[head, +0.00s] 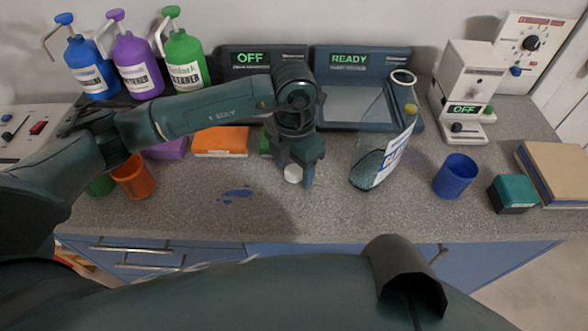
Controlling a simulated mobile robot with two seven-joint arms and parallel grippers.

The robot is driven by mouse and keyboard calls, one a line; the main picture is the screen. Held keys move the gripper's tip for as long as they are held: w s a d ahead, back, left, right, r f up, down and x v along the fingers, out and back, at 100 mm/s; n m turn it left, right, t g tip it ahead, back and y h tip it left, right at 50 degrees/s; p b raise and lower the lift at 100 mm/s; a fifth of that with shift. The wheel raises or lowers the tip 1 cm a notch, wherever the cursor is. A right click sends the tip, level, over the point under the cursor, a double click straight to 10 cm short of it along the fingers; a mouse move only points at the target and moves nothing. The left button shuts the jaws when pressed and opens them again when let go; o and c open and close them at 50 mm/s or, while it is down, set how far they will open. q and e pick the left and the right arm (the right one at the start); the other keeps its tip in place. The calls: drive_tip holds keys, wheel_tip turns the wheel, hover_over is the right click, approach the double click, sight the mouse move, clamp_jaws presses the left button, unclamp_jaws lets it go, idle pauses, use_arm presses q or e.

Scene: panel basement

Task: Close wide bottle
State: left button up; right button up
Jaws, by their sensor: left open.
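A clear wide bottle (366,170) with a white and blue label stands on the counter right of centre, appearing to lean right in this wide view. Its pale round rim (403,77) shows at the top with no cap on it. A small white cap (293,173) is at the fingers of my left gripper (298,171). My left gripper is open, pointing down, to the left of the bottle. I cannot tell whether the cap touches a finger or the counter. My right gripper is not in view.
Blue, purple and green pump bottles (187,62) stand at the back left. An orange cup (134,177) is at left, a blue cup (456,175) at right. Blue spots (236,193) mark the counter. The front middle is clear.

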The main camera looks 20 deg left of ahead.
sight(294, 171)
use_arm(q)
drive_tip(key=c, duration=1)
wheel_tip(294, 171, up, 10)
drive_tip(key=shift+r+b, duration=0.1)
drive_tip(key=shift+b, duration=0.4)
drive_tip(key=shift+c, duration=0.2)
